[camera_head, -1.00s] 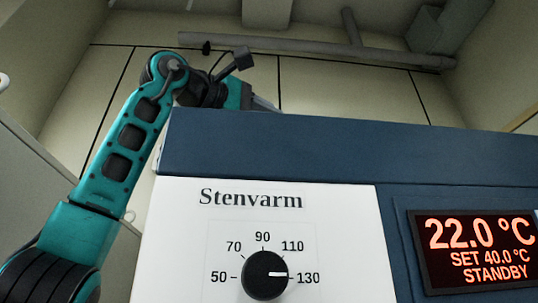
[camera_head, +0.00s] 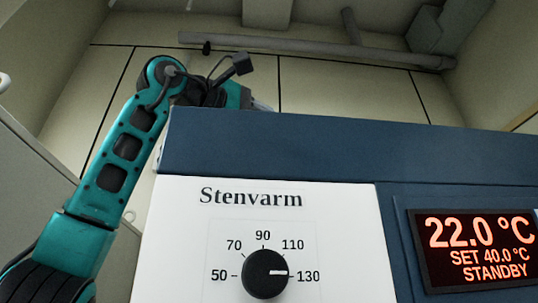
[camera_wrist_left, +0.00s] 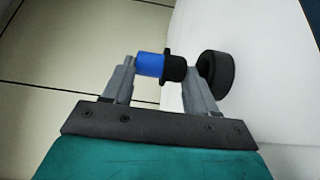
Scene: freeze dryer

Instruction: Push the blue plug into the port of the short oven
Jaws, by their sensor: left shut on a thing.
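The blue plug (camera_wrist_left: 149,64) has a blue body and a black collar and end. My left gripper (camera_wrist_left: 163,67) is shut on it, one finger on each side, with the black end pointing right. A round black fitting (camera_wrist_left: 217,73), which looks like the port, stands out from the oven's white wall just right of the right finger. The plug looks apart from it, though depth is hard to judge. In the head view the oven (camera_head: 330,151) hides most of my left gripper behind its top edge, and hides the plug and fitting. My right gripper is not in view.
The oven's front has a "Stenvarm" panel with a black dial (camera_head: 265,274) and a lit display (camera_head: 478,247) reading 22.0 °C, SET 40.0 °C, STANDBY. Pipes (camera_head: 310,52) run along the wall behind. Open floor or wall tiles show left of the plug.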

